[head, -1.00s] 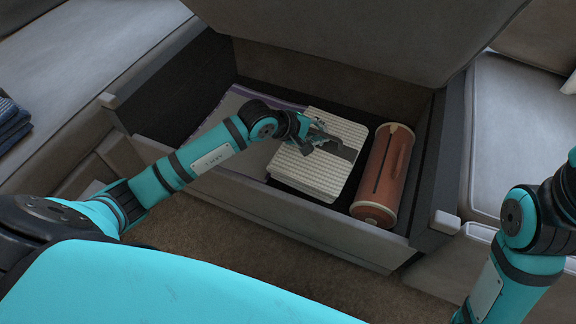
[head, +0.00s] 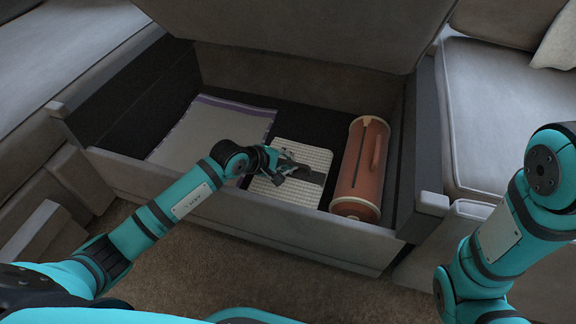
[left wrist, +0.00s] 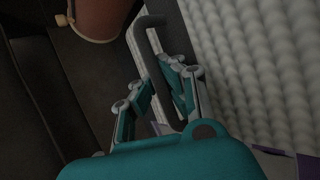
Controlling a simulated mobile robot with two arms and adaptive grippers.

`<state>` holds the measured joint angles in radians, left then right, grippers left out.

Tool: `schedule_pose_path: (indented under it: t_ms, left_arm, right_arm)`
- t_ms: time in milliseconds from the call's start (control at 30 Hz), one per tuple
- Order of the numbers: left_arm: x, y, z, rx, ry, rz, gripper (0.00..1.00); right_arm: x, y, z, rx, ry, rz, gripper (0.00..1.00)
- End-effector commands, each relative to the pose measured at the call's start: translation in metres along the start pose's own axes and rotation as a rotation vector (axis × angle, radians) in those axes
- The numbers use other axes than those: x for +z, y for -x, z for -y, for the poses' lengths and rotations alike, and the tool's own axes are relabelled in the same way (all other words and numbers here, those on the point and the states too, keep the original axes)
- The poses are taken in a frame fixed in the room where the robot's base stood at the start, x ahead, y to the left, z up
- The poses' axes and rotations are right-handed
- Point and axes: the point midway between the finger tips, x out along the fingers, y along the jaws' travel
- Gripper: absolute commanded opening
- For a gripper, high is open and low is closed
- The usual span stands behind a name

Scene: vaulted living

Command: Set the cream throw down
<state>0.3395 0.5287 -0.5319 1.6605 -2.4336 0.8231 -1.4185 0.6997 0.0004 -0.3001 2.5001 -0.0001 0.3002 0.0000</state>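The cream throw (head: 311,157) is a folded, knobbly bundle with a dark strap handle, inside the open storage box (head: 250,216) under the raised seat. It appears to lie flat on the floor of the box. My left gripper (head: 294,172) is over it. In the left wrist view the left gripper's fingers (left wrist: 156,80) close on both sides of the dark handle, beside the cream throw (left wrist: 250,60). The throw's underside is hidden. My right arm stands at the right; its gripper is out of the picture.
A grey blanket with a purple edge (head: 208,133) lies left of the throw. An orange-brown cylinder with a handle (head: 350,165) lies close on its right. The box walls surround them. Bare dark floor (head: 300,122) shows behind the throw.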

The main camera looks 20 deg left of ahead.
Motion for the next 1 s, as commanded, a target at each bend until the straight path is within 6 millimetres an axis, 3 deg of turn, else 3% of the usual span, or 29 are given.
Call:
schedule_pose_path:
  t_ms: [333,567,867,1000]
  left_arm:
    - [-0.001,-0.002,-0.001,0.007,-0.001,0.001,0.00]
    - [-0.001,-0.001,0.001,0.002,0.000,0.000,0.29]
    - [0.000,0.000,0.000,0.001,0.000,0.000,0.29]
    - [0.000,0.015,-0.003,-0.001,-0.001,-0.002,0.29]
  right_arm:
    - [-0.001,0.002,0.001,0.000,0.000,-0.001,0.62]
    - [-0.001,0.001,0.001,-0.001,0.000,-0.002,0.62]
    - [-0.001,-0.001,0.000,-0.001,0.000,-0.002,0.62]
    - [0.003,-0.012,-0.002,0.000,0.000,-0.003,0.62]
